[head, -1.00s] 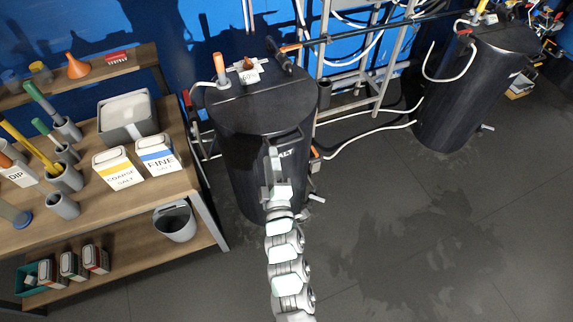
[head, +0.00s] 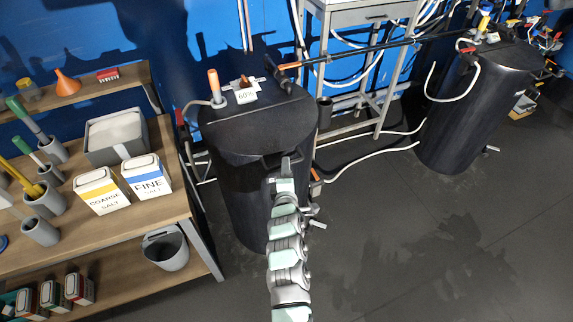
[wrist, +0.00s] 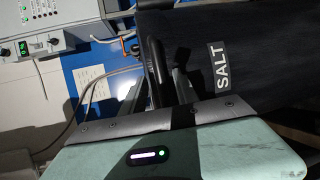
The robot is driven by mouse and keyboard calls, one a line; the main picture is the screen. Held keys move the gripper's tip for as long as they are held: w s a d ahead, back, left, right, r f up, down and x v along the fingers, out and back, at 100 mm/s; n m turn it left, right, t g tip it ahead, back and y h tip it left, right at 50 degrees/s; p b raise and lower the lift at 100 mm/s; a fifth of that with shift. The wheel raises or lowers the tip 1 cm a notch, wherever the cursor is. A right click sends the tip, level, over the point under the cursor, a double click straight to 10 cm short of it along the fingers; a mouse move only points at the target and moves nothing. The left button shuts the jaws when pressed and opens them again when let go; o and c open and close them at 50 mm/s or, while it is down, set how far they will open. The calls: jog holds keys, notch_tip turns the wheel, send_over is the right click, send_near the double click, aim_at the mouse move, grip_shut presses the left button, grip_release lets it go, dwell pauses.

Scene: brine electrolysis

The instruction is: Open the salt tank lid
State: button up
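The salt tank (head: 235,195) is a tall black cylinder left of centre in the head view. Its lid (head: 255,132) lies flat on top, looking closed. A short dark handle-like bar (head: 272,159) shows at its front edge. My gripper (head: 291,160) is at this front rim, beside or around the bar; I cannot tell which. In the wrist view the black tank wall with its SALT label (wrist: 222,65) fills the upper right. A dark curved bar (wrist: 152,65) stands close to my gripper's fingers (wrist: 165,88). Whether the fingers grip it is unclear.
A wooden shelf with salt boxes (head: 148,177) stands left. A second black tank (head: 465,115) stands right. The floor between is clear, with hoses behind.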

jog(key=shift+w+f, duration=0.15)
jog(key=shift+w, duration=0.55)
jog(key=shift+w+f, duration=0.15)
jog(key=shift+w, duration=0.55)
grip_shut()
dwell(0.5)
